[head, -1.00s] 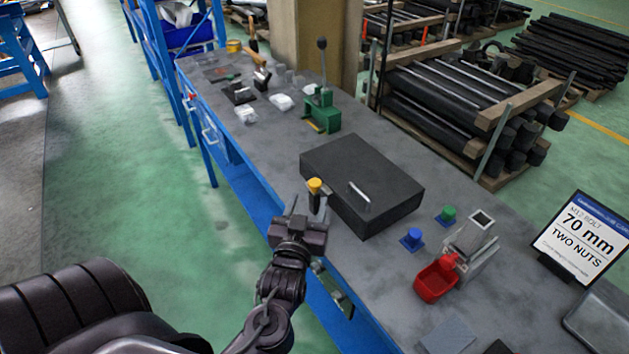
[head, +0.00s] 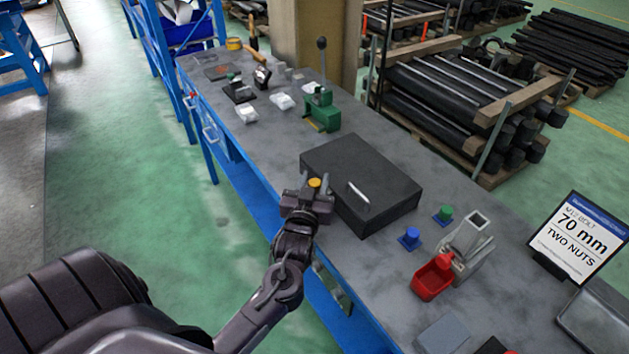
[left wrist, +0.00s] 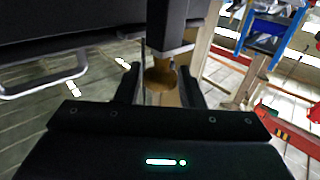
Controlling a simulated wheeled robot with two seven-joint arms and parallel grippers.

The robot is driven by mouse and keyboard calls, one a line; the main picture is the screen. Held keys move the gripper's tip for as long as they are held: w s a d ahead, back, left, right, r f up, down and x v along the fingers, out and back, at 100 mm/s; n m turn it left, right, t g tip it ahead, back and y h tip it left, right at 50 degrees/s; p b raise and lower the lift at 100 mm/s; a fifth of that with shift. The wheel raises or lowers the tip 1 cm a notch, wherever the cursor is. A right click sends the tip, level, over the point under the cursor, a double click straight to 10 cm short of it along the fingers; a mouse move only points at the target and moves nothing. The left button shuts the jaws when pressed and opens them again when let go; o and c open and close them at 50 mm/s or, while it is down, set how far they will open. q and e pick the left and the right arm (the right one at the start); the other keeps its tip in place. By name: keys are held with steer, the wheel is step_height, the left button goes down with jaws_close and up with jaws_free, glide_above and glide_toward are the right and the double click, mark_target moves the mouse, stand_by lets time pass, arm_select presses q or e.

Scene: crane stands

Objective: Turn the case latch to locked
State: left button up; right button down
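The black case (head: 350,160) lies flat and closed on the workbench, with a silver handle (head: 358,194) on it. The latch, with a yellow top (head: 315,183), is at the case's near left side. My left gripper (head: 313,184) is open, with a finger on either side of the latch. In the left wrist view, the latch's brownish round end (left wrist: 160,79) shows between the fingers, with a gap visible beside it. Whether a finger touches it I cannot tell. The case (left wrist: 70,18) fills the upper left there. My right gripper is not in view.
On the workbench (head: 400,268), a blue piece (head: 410,239), a green piece (head: 443,214), a red bin (head: 432,279) and a sign (head: 578,238) stand right of the case. A green lever press (head: 322,110) stands behind it. The aisle at left is clear.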

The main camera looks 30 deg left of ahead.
arm_select(q)
steer(key=c, duration=0.6)
